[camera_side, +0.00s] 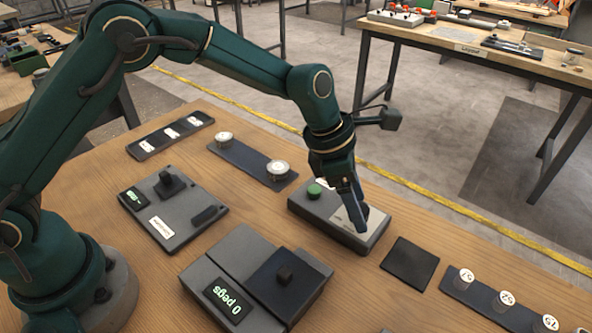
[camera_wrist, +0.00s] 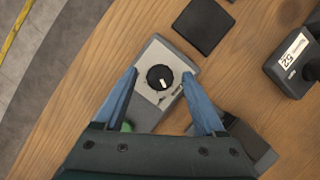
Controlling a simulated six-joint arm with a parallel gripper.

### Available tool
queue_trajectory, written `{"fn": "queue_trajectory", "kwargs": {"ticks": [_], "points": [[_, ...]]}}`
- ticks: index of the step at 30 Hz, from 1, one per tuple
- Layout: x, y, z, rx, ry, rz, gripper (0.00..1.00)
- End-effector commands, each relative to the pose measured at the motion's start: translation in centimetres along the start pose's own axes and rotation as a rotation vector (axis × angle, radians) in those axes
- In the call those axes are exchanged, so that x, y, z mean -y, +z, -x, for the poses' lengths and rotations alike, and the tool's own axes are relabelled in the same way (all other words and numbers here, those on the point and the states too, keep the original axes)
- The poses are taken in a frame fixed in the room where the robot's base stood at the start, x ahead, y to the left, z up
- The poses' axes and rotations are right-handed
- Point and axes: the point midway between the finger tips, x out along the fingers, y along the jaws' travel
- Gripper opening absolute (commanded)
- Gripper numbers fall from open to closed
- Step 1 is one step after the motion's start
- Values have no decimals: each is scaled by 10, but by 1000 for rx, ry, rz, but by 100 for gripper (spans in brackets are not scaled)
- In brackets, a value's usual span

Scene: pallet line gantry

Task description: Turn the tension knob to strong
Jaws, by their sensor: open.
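The tension knob (camera_wrist: 160,77) is a round black dial with a white pointer mark, on the light plate of a grey box. In the wrist view it lies between and ahead of my gripper's fingertips (camera_wrist: 160,72). My gripper is open, its two blue fingers on either side of the box, apart from the knob. In the side view my gripper (camera_side: 360,222) points down over the right part of the grey control box (camera_side: 318,218) and mostly hides the knob. A green button (camera_side: 314,191) sits on the box's left part. The scale lettering is too small to read.
A dark square pad (camera_side: 410,263) lies right of the box. A strip with numbered round pieces (camera_side: 490,305) lies farther right. A grey unit showing "0 pegs" (camera_side: 229,299) stands in front. A dark strip with two round pieces (camera_side: 240,157) lies behind. Bare wood separates them.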

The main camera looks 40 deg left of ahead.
Motion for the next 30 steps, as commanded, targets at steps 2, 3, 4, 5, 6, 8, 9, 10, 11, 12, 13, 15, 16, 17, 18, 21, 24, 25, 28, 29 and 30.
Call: {"fn": "queue_trajectory", "kwargs": {"ticks": [2, 3, 4, 5, 6, 8, 9, 10, 11, 12, 13, 15, 16, 17, 18, 21, 24, 25, 28, 29, 30], "points": [[0, 0, 0, 1, 0, -1, 72], [0, 0, 0, 0, 0, -1, 72], [0, 0, 0, 0, 0, -1, 72], [0, 0, 0, 0, 0, -1, 68], [0, 0, 0, 0, 0, -1, 53], [0, 0, 0, 0, 0, -1, 30], [0, 0, 0, 0, 0, -1, 14], [0, 0, 0, 0, 0, -1, 3], [0, 0, 0, 0, -1, -1, 0], [0, 0, 0, 0, -1, -1, 0], [0, 0, 0, 0, -1, -1, 0], [0, 0, 0, 0, -2, -3, 0], [0, 0, 0, 0, -3, -5, 0], [0, 0, 0, 0, -4, -9, 0], [0, 0, 0, 0, -7, -15, 0], [0, 0, 0, 0, -18, -40, 0], [-1, 0, 0, -1, -36, -82, 0], [-1, 0, 0, -1, -42, -97, 0], [-2, 0, 0, 0, -68, -162, 0], [-2, 0, 0, 0, -78, -184, 0], [-2, 0, 0, 0, -92, -216, 0]]}}
